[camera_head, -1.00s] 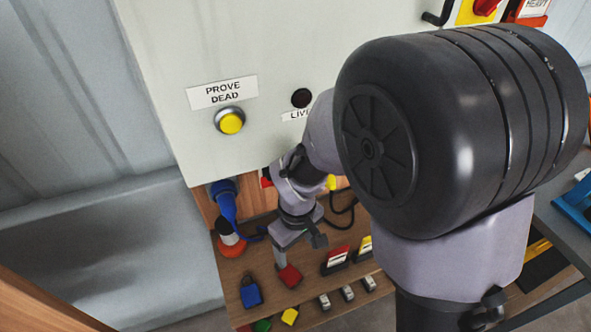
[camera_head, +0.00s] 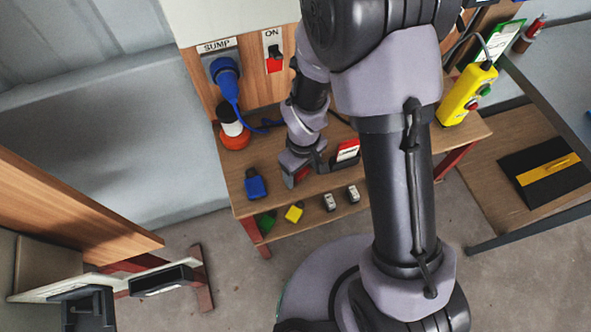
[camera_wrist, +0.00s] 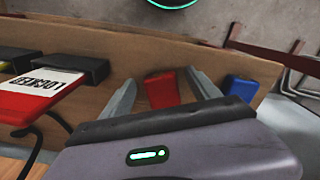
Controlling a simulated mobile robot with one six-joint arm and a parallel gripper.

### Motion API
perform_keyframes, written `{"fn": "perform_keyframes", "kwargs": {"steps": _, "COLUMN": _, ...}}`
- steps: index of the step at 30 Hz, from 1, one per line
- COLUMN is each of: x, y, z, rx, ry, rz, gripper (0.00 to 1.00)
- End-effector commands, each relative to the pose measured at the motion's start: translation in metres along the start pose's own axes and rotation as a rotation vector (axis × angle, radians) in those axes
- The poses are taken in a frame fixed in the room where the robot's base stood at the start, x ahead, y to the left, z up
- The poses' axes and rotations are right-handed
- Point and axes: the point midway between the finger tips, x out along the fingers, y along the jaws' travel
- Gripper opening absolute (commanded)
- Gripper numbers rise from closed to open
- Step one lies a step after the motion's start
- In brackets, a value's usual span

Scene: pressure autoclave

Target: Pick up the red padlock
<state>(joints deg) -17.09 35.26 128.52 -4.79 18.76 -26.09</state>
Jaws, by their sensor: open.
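The red padlock (camera_wrist: 162,92) shows in the wrist view between the two fingers of my gripper (camera_wrist: 160,80). A gap shows on both sides of it, and its lower part is hidden by the gripper body. In the head view the red padlock (camera_head: 303,174) is a small patch on the wooden bench, partly hidden by my gripper (camera_head: 294,177), which is right beside it. The gripper is open and holds nothing. I cannot tell how deep the padlock sits between the fingers.
A blue padlock (camera_head: 256,186) lies left of the gripper; the wrist view shows it just right of the fingers (camera_wrist: 239,90). A red-and-white tag in a holder (camera_head: 347,151) stands close right. A blue plug (camera_head: 226,75) is behind.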

Motion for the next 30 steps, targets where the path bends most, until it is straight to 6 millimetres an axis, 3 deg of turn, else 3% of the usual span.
{"fn": "perform_keyframes", "kwargs": {"steps": 3, "x": -0.003, "y": 0.000, "z": 0.000, "rx": 0.000, "ry": 0.001, "rz": 0.000, "gripper": 0.69}}
{"fn": "perform_keyframes", "kwargs": {"steps": 14, "x": -0.003, "y": 0.000, "z": 0.000, "rx": 0.000, "ry": 0.000, "rz": 0.000, "gripper": 0.00}}
{"fn": "perform_keyframes", "kwargs": {"steps": 23, "x": -0.007, "y": 0.000, "z": -0.001, "rx": 0.000, "ry": 0.001, "rz": 0.001, "gripper": 0.00}}
{"fn": "perform_keyframes", "kwargs": {"steps": 30, "x": -0.036, "y": 0.001, "z": -0.009, "rx": 0.004, "ry": 0.001, "rz": 0.000, "gripper": 0.00}}
